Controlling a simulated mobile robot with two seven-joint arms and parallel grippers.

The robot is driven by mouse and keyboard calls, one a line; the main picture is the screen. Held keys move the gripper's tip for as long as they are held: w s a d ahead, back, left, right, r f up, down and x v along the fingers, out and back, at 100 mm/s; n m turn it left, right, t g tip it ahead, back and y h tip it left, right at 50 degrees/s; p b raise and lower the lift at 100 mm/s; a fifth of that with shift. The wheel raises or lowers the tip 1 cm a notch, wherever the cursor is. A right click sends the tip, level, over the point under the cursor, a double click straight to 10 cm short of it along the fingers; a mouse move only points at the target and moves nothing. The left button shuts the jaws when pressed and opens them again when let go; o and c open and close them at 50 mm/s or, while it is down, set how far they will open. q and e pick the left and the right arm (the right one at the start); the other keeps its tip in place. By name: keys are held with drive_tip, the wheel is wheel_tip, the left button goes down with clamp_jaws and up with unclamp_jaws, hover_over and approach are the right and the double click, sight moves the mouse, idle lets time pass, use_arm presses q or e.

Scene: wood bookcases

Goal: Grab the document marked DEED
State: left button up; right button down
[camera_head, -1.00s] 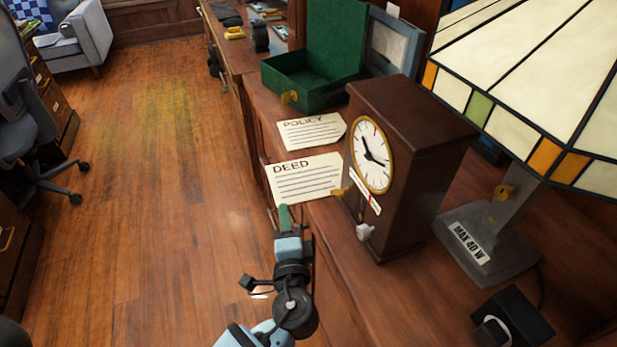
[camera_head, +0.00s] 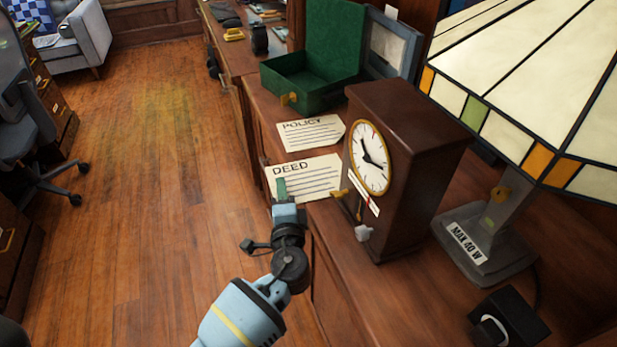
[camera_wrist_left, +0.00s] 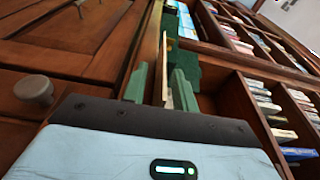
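The DEED document (camera_head: 312,180) is a cream tag-shaped sheet with black lettering. It lies on the wooden counter, its left end sticking out past the counter's edge. My left gripper (camera_head: 281,188) is at the near left part of the sheet, its green fingertip covering a little of it in the head view. In the left wrist view the two green fingers (camera_wrist_left: 160,86) stand apart, and a thin cream edge, likely the document (camera_wrist_left: 169,80) seen edge-on, shows between them. I cannot tell whether either finger touches it. My right gripper is not in view.
The POLICY document (camera_head: 311,132) lies just behind. A brown clock (camera_head: 405,170) stands close to the right of DEED. An open green box (camera_head: 305,90) is farther back, and a stained-glass lamp (camera_head: 480,245) is at right. The floor (camera_head: 140,220) at left is clear.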

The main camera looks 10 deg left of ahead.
use_arm(q)
drive_tip(key=shift+c, duration=0.5)
clamp_jaws()
drive_tip(key=shift+r, duration=0.4)
drive_tip(key=r, duration=0.3)
drive_tip(key=shift+s+a+p, duration=0.15)
drive_tip(key=shift+a+p, duration=0.05)
drive_tip(key=shift+p, duration=0.2)
drive_tip(key=s+a, duration=0.9)
drive_tip(key=a, duration=0.5)
drive_tip(key=shift+s+a+f, duration=0.15)
drive_tip(key=shift+s+a, duration=0.1)
drive_tip(key=shift+s, duration=0.15)
